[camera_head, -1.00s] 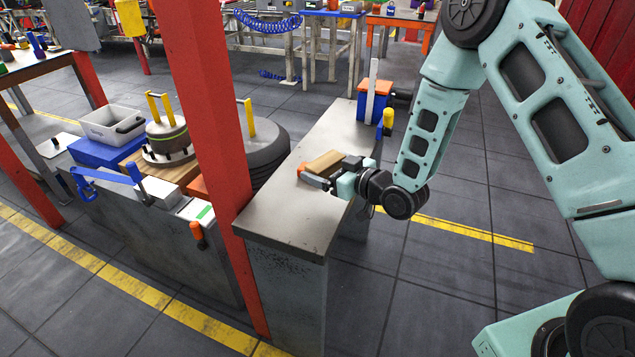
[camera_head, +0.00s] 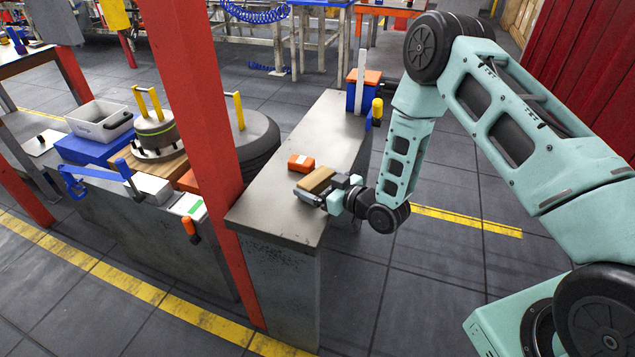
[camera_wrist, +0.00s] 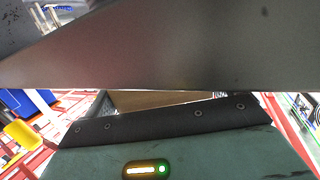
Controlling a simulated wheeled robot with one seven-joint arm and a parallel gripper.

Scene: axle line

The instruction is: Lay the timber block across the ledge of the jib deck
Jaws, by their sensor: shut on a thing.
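The timber block (camera_head: 318,179) is light brown and sits between the fingers of my gripper (camera_head: 312,189). It is low over the grey deck top (camera_head: 275,207), toward its right edge. I cannot tell whether it touches the surface. In the wrist view, part of the block (camera_wrist: 165,101) shows as a brown strip beyond the dark gripper body. A grey surface (camera_wrist: 170,50) fills much of that view above it. My gripper is shut on the block and reaches in from the right. No separate ledge can be made out.
An orange block-like thing (camera_head: 301,162) lies on the deck just behind the timber block. A red post (camera_head: 200,110) stands at the deck's left. A blue box with an orange lid (camera_head: 364,92) and a yellow-topped handle (camera_head: 376,110) are at the far end. The deck's near end is clear.

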